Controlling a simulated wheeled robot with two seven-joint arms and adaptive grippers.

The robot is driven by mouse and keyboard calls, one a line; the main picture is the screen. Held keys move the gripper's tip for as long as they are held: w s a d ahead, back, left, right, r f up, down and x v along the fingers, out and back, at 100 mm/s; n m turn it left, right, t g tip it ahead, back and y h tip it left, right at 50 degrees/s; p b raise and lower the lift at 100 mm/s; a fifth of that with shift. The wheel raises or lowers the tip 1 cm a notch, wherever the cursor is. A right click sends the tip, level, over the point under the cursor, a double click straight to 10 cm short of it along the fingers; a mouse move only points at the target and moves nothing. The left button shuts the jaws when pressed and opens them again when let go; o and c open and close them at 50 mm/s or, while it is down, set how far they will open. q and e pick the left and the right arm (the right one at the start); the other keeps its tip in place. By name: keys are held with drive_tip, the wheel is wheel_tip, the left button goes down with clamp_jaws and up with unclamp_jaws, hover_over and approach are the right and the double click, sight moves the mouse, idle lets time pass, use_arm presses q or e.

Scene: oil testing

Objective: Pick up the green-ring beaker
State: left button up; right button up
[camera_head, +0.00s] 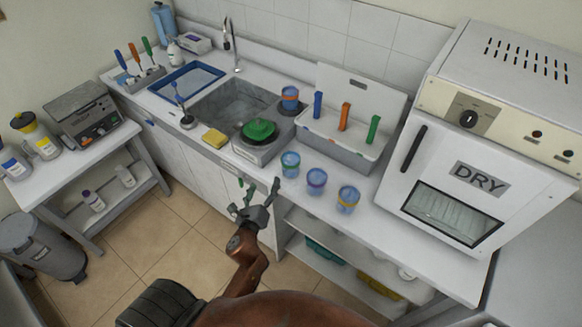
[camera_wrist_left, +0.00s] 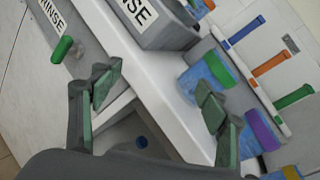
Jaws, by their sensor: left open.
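The green-ring beaker (camera_head: 290,164) is a clear blue cup with a green band, upright near the front edge of the white counter. It also shows in the left wrist view (camera_wrist_left: 194,84), partly hidden behind one green-padded finger. My left gripper (camera_head: 258,186) is open and empty, in front of the counter and short of the beaker. In the left wrist view its fingers (camera_wrist_left: 157,96) are spread wide with the counter edge between them. My right gripper is not in view.
A purple-ring beaker (camera_head: 316,181) and a yellow-ring beaker (camera_head: 348,199) stand to the right in a row. A rack with coloured handles (camera_head: 343,118) is behind. A DRY oven (camera_head: 480,150) stands right.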

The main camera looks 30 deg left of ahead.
sight(294, 159)
use_arm(q)
drive_tip(key=w+d+m, duration=0.1)
drive_tip(key=m, duration=0.1)
drive_tip(key=w+d+r+m+t+h, duration=0.1)
drive_tip(key=d+m, duration=0.1)
drive_tip(key=m, duration=0.1)
drive_tip(key=w+d+m+t+h, duration=0.1)
drive_tip(key=m, duration=0.1)
drive_tip(key=shift+w+d+r+m, duration=0.3)
drive_tip(key=shift+w+d, duration=0.05)
drive_tip(key=shift+d, duration=0.05)
drive_tip(key=shift+w+d+m, duration=0.2)
drive_tip(key=shift+w+m, duration=0.1)
drive_tip(key=shift+m, duration=0.1)
drive_tip(key=x, duration=0.7)
drive_tip(key=shift+w+d+r+p, duration=0.2)
drive_tip(key=shift+w+p, duration=0.05)
drive_tip(key=shift+p, duration=0.1)
drive_tip(key=shift+c, duration=0.4)
drive_tip(key=c, duration=1.2)
drive_tip(key=shift+r, duration=0.1)
drive_tip(key=shift+c, duration=0.2)
